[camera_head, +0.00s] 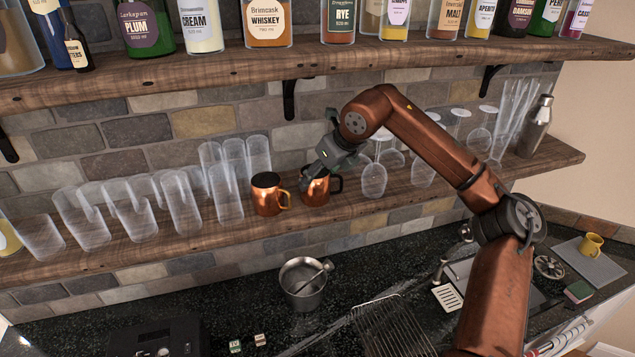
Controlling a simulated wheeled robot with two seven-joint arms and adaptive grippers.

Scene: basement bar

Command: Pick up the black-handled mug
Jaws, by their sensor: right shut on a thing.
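The black-handled mug (317,193) is copper and stands upright at the lower shelf, its dark handle showing on its right side. A second copper mug (266,196), with a gold handle, stands on the shelf just left of it. My right gripper (316,174) reaches down from the upper right and is shut on the black-handled mug at its rim. The gripper hides part of the mug's top. I cannot tell whether the mug's base touches the shelf. My left gripper is not in view.
The lower shelf (385,207) holds clear tumblers (133,215) at left, upside-down stemmed glasses (374,178) at right and a steel shaker (535,127). Bottles line the upper shelf (190,72). A metal pot (304,283) and wire rack (393,328) are on the counter below.

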